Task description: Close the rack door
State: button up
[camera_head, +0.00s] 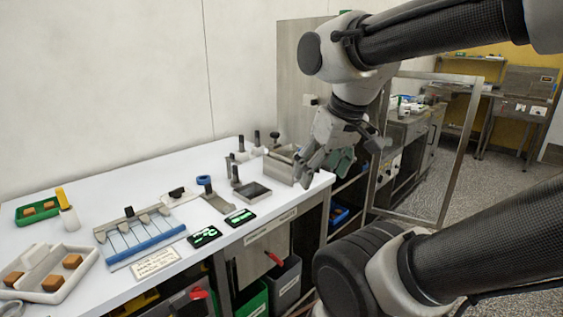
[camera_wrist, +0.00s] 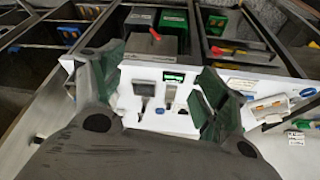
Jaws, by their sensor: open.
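The rack door (camera_head: 461,150) is a metal-framed, see-through panel in the head view. It stands open, jutting out to the right of the rack (camera_head: 346,193), whose dark shelves are under and beside the white bench end. My gripper (camera_head: 324,166) is over the right end of the bench, to the left of the door frame and apart from its outer bar. Its fingers are spread with nothing between them; they also show in the wrist view (camera_wrist: 152,88), over the bench. My arm hides part of the door's upper left side and hinge area.
The white bench (camera_head: 85,220) holds trays, a blue-edged wire frame (camera_head: 143,240), small displays and metal fixtures close to my gripper. Bins (camera_head: 287,280) stand below it. Open grey floor (camera_head: 500,185) lies right of the door. A steel counter (camera_head: 415,135) stands behind it.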

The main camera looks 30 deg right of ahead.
aim_at(477, 81)
jog(key=z, duration=0.45)
jog(key=l+z, duration=0.15)
jog(key=z, duration=0.7)
jog(key=i+z, duration=0.1)
jog(key=z, duration=0.3)
jog(key=l+z, duration=0.1)
jog(key=z, duration=0.35)
jog(key=i+z, duration=0.1)
jog(key=z, duration=0.35)
jog(key=i, duration=4.25)
jog(key=i+l+u, duration=0.1)
jog(key=i+u, duration=0.15)
jog(key=i, duration=0.15)
jog(key=i+l+u, duration=0.2)
jog(key=i, duration=0.15)
jog(key=i+l+u, duration=0.25)
jog(key=i+u, duration=0.1)
jog(key=u, duration=3.75)
jog(key=k+l+u, duration=0.2)
jog(key=k+l, duration=0.05)
